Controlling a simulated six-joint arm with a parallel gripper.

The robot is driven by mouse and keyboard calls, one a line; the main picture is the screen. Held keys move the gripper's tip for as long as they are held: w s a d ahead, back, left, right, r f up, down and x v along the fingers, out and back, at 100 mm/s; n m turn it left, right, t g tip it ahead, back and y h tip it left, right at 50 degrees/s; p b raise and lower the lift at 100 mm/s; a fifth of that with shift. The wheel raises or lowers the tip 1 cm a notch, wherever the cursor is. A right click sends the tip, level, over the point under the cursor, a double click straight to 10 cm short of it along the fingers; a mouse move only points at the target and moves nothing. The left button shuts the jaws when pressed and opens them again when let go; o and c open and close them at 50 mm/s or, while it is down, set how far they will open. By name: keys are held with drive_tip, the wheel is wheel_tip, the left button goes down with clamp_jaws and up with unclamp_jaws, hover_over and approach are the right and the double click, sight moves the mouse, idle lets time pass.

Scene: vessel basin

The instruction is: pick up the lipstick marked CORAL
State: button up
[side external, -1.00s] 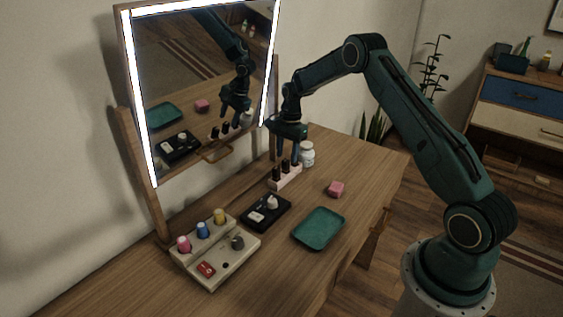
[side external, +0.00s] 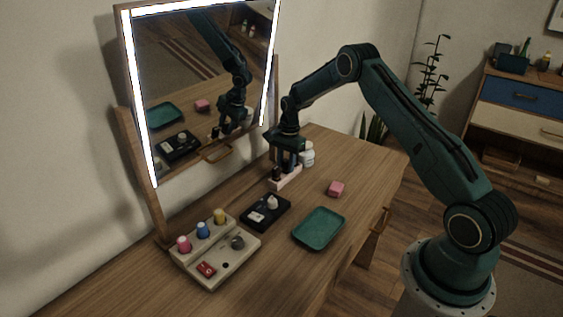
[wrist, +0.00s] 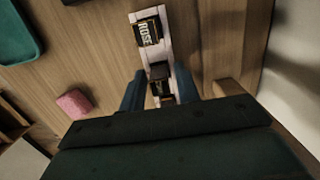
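A pale lipstick rack (side external: 287,182) stands on the wooden table; it also shows in the wrist view (wrist: 137,15). A dark lipstick (side external: 276,172) stands at its near end; the wrist view shows a dark lipstick marked ROSE (wrist: 149,33) at one end. My gripper (wrist: 158,88) is open and low over the rack, with its fingers on either side of it. A middle dark lipstick (wrist: 159,71) and another dark lipstick (wrist: 164,92) stand between or close to the fingers. Their labels are not readable, so I cannot tell which is CORAL.
A white bottle (side external: 307,154) stands just behind my gripper. A pink block (side external: 336,189), green tray (side external: 319,229), black case (side external: 265,212) and beige panel (side external: 190,262) with coloured knobs lie nearer. The lit mirror (side external: 205,75) stands along the wall.

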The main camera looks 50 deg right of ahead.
sight(286, 160)
clamp_jaws()
drive_tip(key=shift+r, duration=0.1)
wheel_tip(286, 160, up, 20)
idle(0.7)
idle(0.5)
